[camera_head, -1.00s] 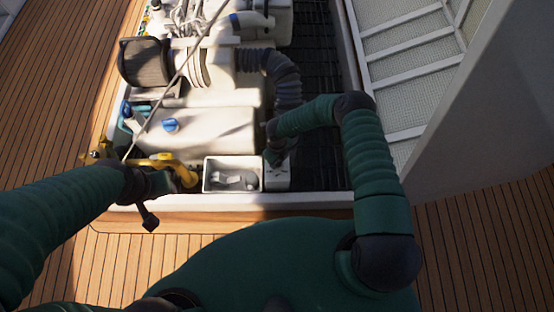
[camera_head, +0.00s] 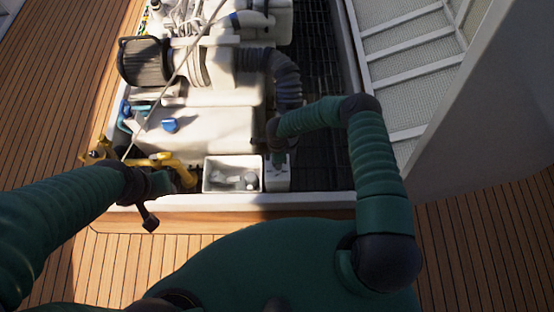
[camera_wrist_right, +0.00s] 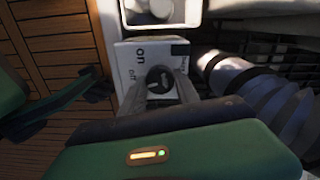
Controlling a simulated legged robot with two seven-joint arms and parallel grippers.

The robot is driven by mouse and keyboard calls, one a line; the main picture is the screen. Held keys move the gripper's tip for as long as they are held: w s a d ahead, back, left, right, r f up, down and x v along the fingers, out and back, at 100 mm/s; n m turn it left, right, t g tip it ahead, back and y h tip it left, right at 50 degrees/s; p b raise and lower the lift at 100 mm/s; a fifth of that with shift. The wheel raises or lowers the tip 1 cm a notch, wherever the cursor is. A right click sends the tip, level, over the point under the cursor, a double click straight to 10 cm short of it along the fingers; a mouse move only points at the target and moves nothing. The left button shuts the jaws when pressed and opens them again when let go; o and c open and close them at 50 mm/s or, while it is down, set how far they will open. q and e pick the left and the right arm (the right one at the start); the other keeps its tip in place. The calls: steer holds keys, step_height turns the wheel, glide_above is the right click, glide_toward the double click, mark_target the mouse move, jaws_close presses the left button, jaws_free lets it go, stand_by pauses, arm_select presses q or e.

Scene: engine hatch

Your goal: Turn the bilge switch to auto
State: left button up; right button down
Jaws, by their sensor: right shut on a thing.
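The bilge switch is a white box (camera_head: 277,184) at the front edge of the engine hatch. In the right wrist view, its top (camera_wrist_right: 142,50) reads "on" and "off", with a further label on a dark patch at the right, partly cut off by shadow. My right gripper (camera_wrist_right: 161,88) is shut on the round black knob (camera_wrist_right: 160,76) of the switch. Its fingers hide part of the knob, and I cannot tell which label it points to. My left gripper (camera_head: 155,203) is open and empty, above the hatch's front rim, left of the switch.
A white open bin (camera_head: 208,184) with grey items stands directly left of the switch. Yellow pipes and valves (camera_head: 165,163) lie further left. A ribbed grey hose (camera_head: 285,75) runs behind the switch. A dark grating (camera_head: 325,150) is at the right.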

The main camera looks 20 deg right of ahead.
steer(key=n, duration=0.6)
steer(key=shift+w+r+n, duration=0.1)
steer(key=shift+n, duration=0.2)
stand_by(0.4)
steer(key=c, duration=0.9)
jaws_free()
step_height(320, 180, up, 17)
steer(key=p, duration=0.6)
steer(key=shift+f, duration=0.2)
